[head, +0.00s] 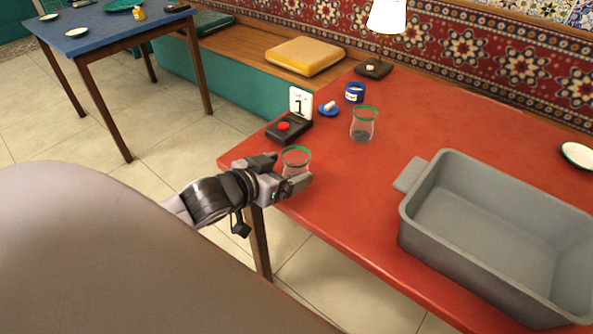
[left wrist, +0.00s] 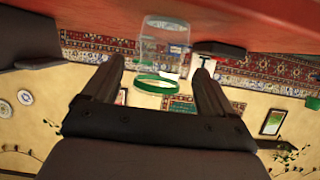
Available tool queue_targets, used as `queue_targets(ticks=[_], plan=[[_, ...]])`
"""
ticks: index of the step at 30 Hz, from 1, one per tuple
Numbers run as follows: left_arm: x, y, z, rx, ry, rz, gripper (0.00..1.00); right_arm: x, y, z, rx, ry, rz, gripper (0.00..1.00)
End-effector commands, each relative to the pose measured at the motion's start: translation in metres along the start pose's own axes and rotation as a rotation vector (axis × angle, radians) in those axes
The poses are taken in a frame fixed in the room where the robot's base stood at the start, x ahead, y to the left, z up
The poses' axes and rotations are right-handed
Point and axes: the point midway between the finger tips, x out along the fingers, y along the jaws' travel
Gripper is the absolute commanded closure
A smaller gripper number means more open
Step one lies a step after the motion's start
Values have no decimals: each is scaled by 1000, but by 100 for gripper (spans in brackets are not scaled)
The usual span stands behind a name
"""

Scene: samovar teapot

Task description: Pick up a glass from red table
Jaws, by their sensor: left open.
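A clear glass with a green rim (head: 297,157) stands on the red table (head: 345,185) near its left corner. My left gripper (head: 281,172) is at this glass, open, with one finger on each side of it. In the left wrist view, which is upside down, the glass (left wrist: 164,48) shows between and beyond the two fingers (left wrist: 158,72); I cannot tell if they touch it. A second green-rimmed glass (head: 364,124) stands farther back on the table, with something dark at its bottom. My right gripper is not in view.
A large grey bin (head: 425,205) takes up the table's right side. A blue tin (head: 355,92) and a lamp (head: 387,17) stand farther back.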

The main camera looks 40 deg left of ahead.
Motion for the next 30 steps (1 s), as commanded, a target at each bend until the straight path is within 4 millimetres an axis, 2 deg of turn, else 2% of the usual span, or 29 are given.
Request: queue_targets(ticks=[3,9,20,25,26,30], plan=[[17,-1,3,1,1,-1,14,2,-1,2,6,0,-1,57],[37,-1,4,1,0,0,14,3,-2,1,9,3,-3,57],[43,0,4,1,-1,1,14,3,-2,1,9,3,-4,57],[42,0,4,1,-1,1,69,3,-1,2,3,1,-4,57],[42,0,4,1,-1,1,73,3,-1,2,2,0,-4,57],[42,0,3,1,0,1,73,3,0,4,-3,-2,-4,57]])
